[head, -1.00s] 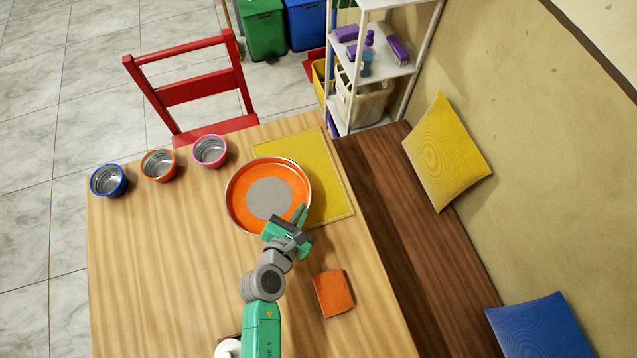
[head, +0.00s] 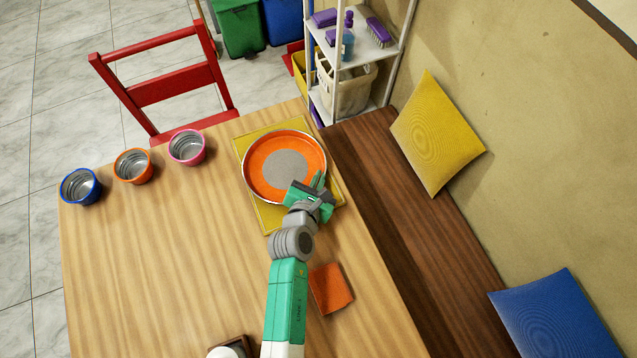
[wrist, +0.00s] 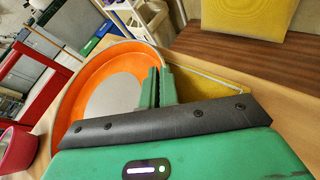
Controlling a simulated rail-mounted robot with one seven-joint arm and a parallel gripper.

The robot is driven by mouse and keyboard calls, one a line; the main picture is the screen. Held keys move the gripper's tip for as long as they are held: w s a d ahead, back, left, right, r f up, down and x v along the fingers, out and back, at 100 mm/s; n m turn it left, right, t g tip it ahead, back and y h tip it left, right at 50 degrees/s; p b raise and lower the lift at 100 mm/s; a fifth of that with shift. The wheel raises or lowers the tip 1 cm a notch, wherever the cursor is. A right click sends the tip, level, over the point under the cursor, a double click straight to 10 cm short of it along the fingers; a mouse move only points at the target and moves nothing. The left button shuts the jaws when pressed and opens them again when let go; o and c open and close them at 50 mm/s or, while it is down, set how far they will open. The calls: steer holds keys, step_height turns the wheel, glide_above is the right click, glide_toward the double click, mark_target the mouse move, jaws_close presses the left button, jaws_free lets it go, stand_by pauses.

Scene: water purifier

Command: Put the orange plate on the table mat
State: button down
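The orange plate (head: 258,160), with a grey centre and a pale rim, appears over the yellow table mat (head: 266,212) in the head view. Mat shows along its left and lower sides. My gripper (head: 317,186) is at the plate's lower right rim. In the wrist view the green fingers (wrist: 158,87) are close together at the rim of the plate (wrist: 85,85), shut on it. Part of the mat (wrist: 208,84) shows right of the fingers. I cannot tell whether the plate touches the mat.
Blue (head: 81,187), orange (head: 133,167) and pink (head: 187,148) rimmed bowls stand at the table's left. An orange square (head: 331,289) lies beside my arm. A red chair (head: 165,85) is behind; a wooden bench (head: 400,210) runs along the right. The table's left middle is clear.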

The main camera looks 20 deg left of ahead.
steer(key=shift+w+r, duration=0.15)
steer(key=shift+f, duration=0.2)
steer(key=c, duration=1.7)
jaws_free()
steer(key=shift+r, duration=0.2)
steer(key=p+v, duration=0.4)
steer(key=v, duration=0.8)
